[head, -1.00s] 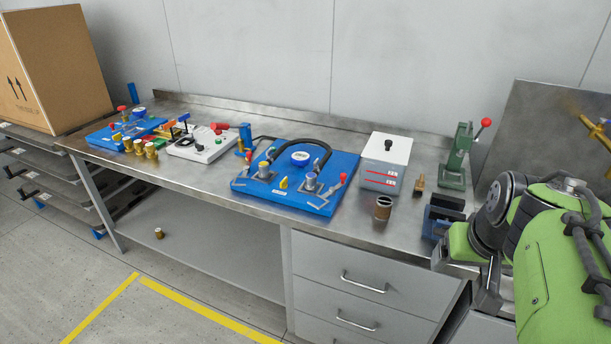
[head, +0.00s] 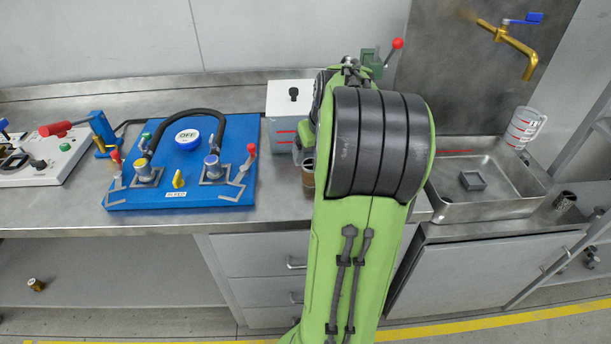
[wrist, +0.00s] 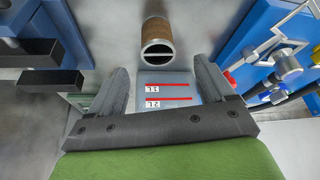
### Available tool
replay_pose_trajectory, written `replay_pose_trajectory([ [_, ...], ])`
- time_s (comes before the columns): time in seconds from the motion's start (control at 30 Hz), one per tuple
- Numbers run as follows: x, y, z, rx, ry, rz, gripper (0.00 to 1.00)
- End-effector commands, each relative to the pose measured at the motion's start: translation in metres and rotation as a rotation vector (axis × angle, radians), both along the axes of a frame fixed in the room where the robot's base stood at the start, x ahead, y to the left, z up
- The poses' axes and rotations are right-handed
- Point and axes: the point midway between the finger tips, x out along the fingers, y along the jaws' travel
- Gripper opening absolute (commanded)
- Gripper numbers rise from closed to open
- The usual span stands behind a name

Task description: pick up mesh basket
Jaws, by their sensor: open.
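In the head view the basket (head: 308,175) stands on the steel bench in front of the white-lidded box, partly covered by my arm. My gripper (wrist: 161,70) is open, its two fingers spread with nothing between them. The basket lies just beyond the fingertips, roughly centred between them.
The grey box (head: 286,125) with red level lines stands close behind the basket. A blue pump board (head: 225,135) lies to the left. On the right are a sink (head: 500,207) and another dark cylinder (head: 563,202). A green press with a red knob (head: 397,44) is behind my arm.

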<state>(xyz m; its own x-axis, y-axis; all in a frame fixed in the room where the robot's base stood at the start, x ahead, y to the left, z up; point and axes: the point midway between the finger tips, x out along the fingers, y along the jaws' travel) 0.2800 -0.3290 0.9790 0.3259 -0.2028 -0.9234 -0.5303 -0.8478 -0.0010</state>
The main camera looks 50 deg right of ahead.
Motion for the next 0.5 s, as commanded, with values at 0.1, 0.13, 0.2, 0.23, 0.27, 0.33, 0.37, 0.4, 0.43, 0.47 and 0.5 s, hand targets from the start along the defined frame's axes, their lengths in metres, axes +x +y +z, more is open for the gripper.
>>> replay_pose_trajectory([
  [0.1, 0.009, -0.005, -0.030, 0.003, 0.001, 0.003, 0.82],
  [0.13, 0.011, -0.006, -0.034, 0.002, 0.001, 0.004, 0.82],
  [0.2, 0.014, -0.008, -0.040, 0.001, 0.000, 0.004, 0.82],
  [0.23, 0.014, -0.008, -0.042, 0.000, 0.000, 0.003, 0.82],
  [0.27, 0.015, -0.009, -0.044, 0.000, 0.000, 0.003, 0.82],
  [0.33, 0.016, -0.010, -0.051, 0.001, 0.001, 0.001, 0.82],
  [0.37, 0.017, -0.012, -0.055, 0.001, 0.000, 0.000, 0.82],
  [0.4, 0.018, -0.013, -0.062, 0.002, 0.000, 0.001, 0.82],
  [0.43, 0.019, -0.015, -0.068, 0.002, 0.000, 0.002, 0.82],
  [0.47, 0.020, -0.016, -0.075, 0.003, 0.000, 0.002, 0.82],
  [0.5, 0.023, -0.018, -0.082, 0.003, 0.001, 0.003, 0.82],
])
